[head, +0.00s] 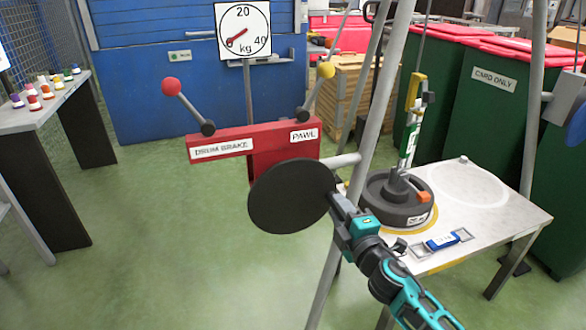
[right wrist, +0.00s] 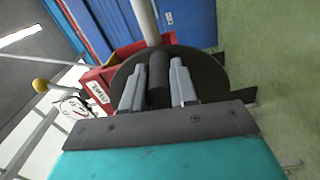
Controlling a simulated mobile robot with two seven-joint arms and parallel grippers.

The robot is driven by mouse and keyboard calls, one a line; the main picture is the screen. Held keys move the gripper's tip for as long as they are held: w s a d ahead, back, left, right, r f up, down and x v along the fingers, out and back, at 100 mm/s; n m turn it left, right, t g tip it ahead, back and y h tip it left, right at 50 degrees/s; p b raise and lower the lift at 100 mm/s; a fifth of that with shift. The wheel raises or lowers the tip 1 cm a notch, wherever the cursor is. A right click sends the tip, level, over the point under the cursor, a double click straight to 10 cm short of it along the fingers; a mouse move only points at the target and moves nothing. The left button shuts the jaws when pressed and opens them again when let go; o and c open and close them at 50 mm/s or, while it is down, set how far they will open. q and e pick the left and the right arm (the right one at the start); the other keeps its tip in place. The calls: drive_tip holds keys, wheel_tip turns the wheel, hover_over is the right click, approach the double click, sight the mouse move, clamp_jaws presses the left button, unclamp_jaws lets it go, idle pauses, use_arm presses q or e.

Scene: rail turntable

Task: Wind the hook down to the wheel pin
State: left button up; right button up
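My right gripper (head: 338,200) is at the large dark disc (head: 285,195) of the winch. In the right wrist view the fingers of the right gripper (right wrist: 157,92) lie close along both sides of a black crank handle (right wrist: 158,75), which stands out from the disc. A yellow hook block (head: 416,90) hangs above the table, with a small dark part beside it. Below it the dark grey wheel (head: 378,211) lies flat on the table, its pin (head: 397,183) standing up at the centre. The hook's tip is too small to make out. My left gripper is out of view.
The red winch frame (head: 265,158) carries a red-knobbed DRUM BRAKE lever (head: 188,104) and a yellow-knobbed PAWL lever (head: 313,93). A kg dial (head: 243,30) stands behind. Grey poles rise beside the table (head: 490,222). A blue item (head: 442,242) lies near its front edge.

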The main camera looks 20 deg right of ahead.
clamp_jaws()
drive_tip(key=shift+r+n+p, duration=1)
drive_tip(key=shift+n, duration=0.2)
drive_tip(key=shift+r, duration=0.1)
drive_tip(key=shift+r, duration=0.15)
drive_tip(key=shift+w+a+r+n+p, duration=0.1)
drive_tip(key=shift+r+n+p, duration=0.7)
drive_tip(key=shift+n+p, duration=0.35)
drive_tip(key=shift+r, duration=0.1)
